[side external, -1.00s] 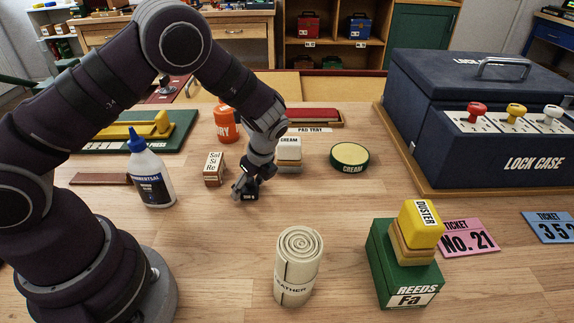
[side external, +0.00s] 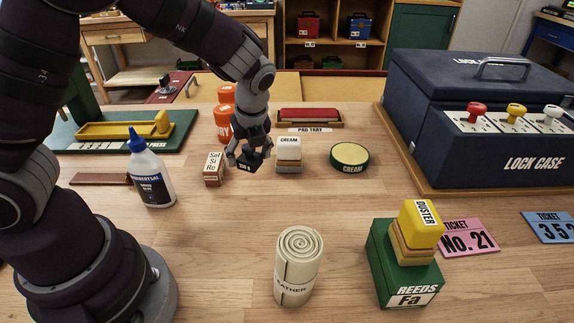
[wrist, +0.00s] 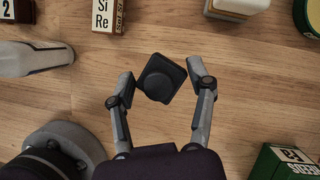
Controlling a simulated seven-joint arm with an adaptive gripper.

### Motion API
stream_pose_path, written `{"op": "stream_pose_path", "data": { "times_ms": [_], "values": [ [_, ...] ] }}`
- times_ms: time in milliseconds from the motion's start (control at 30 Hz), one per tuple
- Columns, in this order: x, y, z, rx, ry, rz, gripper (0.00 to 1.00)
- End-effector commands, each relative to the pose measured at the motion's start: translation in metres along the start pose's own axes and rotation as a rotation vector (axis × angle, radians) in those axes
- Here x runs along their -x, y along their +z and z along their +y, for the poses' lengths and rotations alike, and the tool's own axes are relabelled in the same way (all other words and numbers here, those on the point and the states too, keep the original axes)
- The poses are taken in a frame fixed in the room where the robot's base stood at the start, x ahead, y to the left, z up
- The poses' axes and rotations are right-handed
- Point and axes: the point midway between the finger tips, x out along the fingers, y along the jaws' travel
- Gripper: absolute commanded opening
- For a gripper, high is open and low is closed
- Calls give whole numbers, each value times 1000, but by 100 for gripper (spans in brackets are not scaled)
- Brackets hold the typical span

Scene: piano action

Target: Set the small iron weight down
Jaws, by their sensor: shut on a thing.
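The small iron weight (wrist: 160,78) is a dark, squarish block with a round knob, seen between my fingertips in the wrist view. In the side view the weight (side external: 250,166) shows at the lower end of my gripper (side external: 249,155). My gripper (wrist: 158,82) is shut on the weight, a finger at either side. The weight appears a little above the wooden table (side external: 210,225), but the gap under it is hard to judge. It is between the Sol Si Re block (side external: 213,167) and the white CREAM block (side external: 289,155).
Orange tubs (side external: 223,122) stand close behind my gripper. A glue bottle (side external: 153,175) stands left, a green CREAM tin (side external: 349,156) right. A leather roll (side external: 299,265) and a green REEDS box (side external: 398,265) stand in front. The table between them and the gripper is clear.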

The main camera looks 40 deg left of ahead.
Motion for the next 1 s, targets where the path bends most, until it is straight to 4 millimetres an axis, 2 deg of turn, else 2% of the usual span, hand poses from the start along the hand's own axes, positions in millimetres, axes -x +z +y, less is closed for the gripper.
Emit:
{"op": "stream_pose_path", "data": {
  "times_ms": [100,200,300,467,567,800,1000],
  "values": [
    [-2,-32,3,-374,-152,3,14],
    [-1,-62,9,-676,-279,4,14],
    [3,-89,18,-908,-378,4,14],
    [8,-108,23,-1063,-443,0,14],
    [4,-106,2,-1078,-447,-6,14],
    [-6,-98,-66,-1077,-445,-5,14],
    [-14,-94,-109,-1077,-442,-1,14]
  ]
}}
